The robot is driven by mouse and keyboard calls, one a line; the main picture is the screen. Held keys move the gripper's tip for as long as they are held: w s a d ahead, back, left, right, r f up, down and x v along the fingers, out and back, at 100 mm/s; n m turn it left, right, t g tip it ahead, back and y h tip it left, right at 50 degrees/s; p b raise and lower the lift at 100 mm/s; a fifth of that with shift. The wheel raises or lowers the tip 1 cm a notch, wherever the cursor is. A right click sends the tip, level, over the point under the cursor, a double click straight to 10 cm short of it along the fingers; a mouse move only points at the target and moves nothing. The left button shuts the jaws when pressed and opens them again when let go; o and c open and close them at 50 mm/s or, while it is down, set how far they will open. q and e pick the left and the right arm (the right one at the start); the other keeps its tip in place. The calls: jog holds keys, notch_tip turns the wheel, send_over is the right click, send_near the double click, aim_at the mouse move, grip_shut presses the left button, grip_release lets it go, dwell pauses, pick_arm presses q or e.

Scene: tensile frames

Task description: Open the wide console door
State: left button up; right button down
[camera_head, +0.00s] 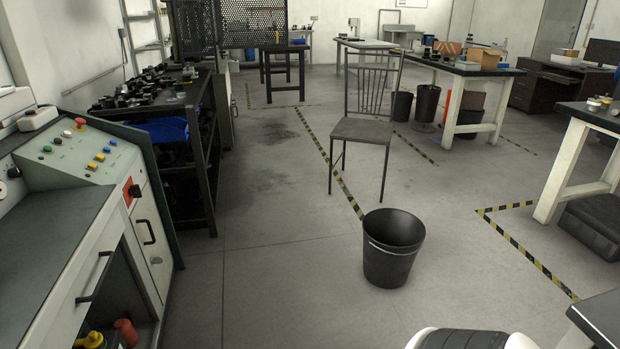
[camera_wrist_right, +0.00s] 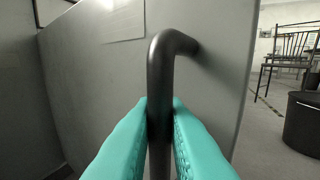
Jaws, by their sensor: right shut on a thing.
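The grey console (camera_head: 75,215) stands at the left of the head view, with a sloped button panel (camera_head: 85,150) on top. One dark bar handle (camera_head: 95,278) shows low on its front, beside a dark opening. A second dark handle (camera_head: 146,233) is on the narrow front section under a red switch. In the right wrist view, my right gripper (camera_wrist_right: 160,125) has its teal fingers shut around a dark vertical bar handle (camera_wrist_right: 161,75) on a grey door panel (camera_wrist_right: 100,80). The head view does not show this grip. My left gripper is not in view.
Red and yellow items (camera_head: 105,335) show in the console's opening. A black bin (camera_head: 394,247) and a metal chair (camera_head: 362,130) stand on the floor beyond. A dark shelf rack (camera_head: 200,150) stands behind the console. The floor right beside the console is clear.

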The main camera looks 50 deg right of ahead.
jog(key=shift+a, duration=0.2)
jog(key=c, duration=1.5)
grip_release()
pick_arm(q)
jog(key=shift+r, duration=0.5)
pick_arm(e)
jog(key=v, duration=1.2)
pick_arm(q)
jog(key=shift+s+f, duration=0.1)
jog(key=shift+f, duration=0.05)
